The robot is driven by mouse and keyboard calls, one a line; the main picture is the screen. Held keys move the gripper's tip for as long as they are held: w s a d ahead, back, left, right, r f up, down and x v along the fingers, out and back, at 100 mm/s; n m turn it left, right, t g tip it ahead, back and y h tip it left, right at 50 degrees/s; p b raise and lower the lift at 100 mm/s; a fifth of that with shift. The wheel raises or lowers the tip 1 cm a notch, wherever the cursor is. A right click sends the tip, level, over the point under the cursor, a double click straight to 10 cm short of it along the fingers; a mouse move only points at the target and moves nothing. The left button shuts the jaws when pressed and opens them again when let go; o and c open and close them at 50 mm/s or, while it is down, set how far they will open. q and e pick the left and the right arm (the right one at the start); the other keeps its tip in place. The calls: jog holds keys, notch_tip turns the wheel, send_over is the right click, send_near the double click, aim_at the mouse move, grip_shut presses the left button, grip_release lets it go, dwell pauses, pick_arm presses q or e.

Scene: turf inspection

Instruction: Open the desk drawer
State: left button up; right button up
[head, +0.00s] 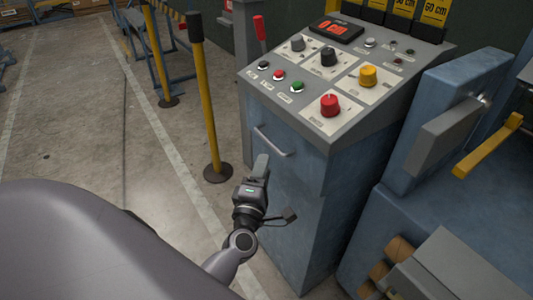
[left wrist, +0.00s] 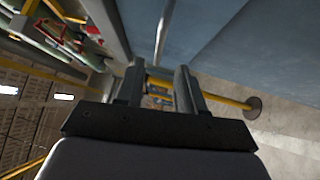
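The desk is a blue-grey cabinet (head: 310,215) with a sloped control panel on top. A pale bar handle (head: 272,143) is fixed high on its front face. The drawer front around the handle looks flush, and I cannot make out its seams. My left gripper (head: 261,166) is just below the handle in the head view, pointing up at it. In the left wrist view its two fingers (left wrist: 160,76) stand apart with nothing between them. The handle (left wrist: 163,32) shows beyond the fingertips, roughly in line with the gap, apparently not touched. My right gripper is not in view.
The control panel (head: 345,75) carries knobs, buttons and a red display. A yellow post (head: 207,105) stands left of the desk. A blue machine (head: 450,170) with a yellow lever (head: 488,146) is close on the right. The concrete floor (head: 75,130) at left is mostly clear.

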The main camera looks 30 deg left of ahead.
pick_arm(q)
jog(key=w+a+r+n+y, duration=0.1)
jog(key=w+a, duration=0.2)
jog(key=w, duration=0.4)
jog(key=shift+a+b, duration=0.35)
grip_shut()
